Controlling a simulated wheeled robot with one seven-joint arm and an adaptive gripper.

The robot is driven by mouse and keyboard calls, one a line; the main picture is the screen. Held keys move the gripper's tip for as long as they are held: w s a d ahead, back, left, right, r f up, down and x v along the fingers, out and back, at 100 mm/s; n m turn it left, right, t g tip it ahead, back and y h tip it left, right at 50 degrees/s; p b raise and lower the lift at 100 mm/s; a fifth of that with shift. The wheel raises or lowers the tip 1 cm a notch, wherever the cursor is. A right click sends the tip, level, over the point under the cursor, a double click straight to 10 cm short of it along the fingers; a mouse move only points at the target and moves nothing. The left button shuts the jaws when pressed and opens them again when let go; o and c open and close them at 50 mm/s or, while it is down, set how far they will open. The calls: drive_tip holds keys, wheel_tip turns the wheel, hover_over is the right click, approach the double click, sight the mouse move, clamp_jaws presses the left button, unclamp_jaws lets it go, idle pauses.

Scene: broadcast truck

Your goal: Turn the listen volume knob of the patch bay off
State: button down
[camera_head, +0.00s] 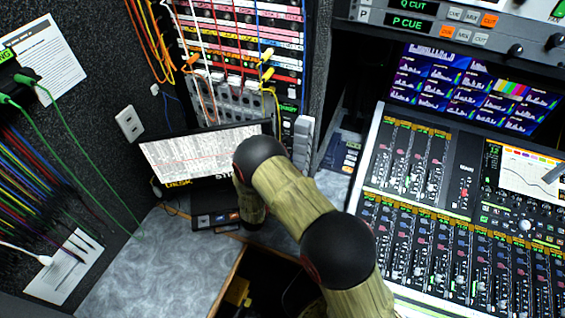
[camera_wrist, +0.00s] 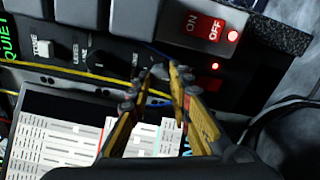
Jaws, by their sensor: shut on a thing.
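In the wrist view my gripper (camera_wrist: 160,78) has its two yellow fingers reaching up to a black panel strip. The fingertips close around a small dark knob (camera_wrist: 159,70) on that strip. The knob is mostly hidden by the fingers, and its marker and label cannot be read. In the head view the patch bay (camera_head: 238,30) stands at the back, with coloured cables plugged into its rows. My arm bends in front of its lower part, and my gripper is hidden there.
Left of the fingers is a larger black knob (camera_wrist: 101,62) on the same strip. A red ON/OFF switch (camera_wrist: 206,28) is above right, beside a lit red lamp. A monitor (camera_head: 200,152) stands below the patch bay. A mixing console (camera_head: 425,215) fills the right.

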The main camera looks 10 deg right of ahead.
drive_tip(key=c, duration=1.6)
unclamp_jaws()
drive_tip(key=v, duration=1.2)
drive_tip(key=shift+w, duration=0.1)
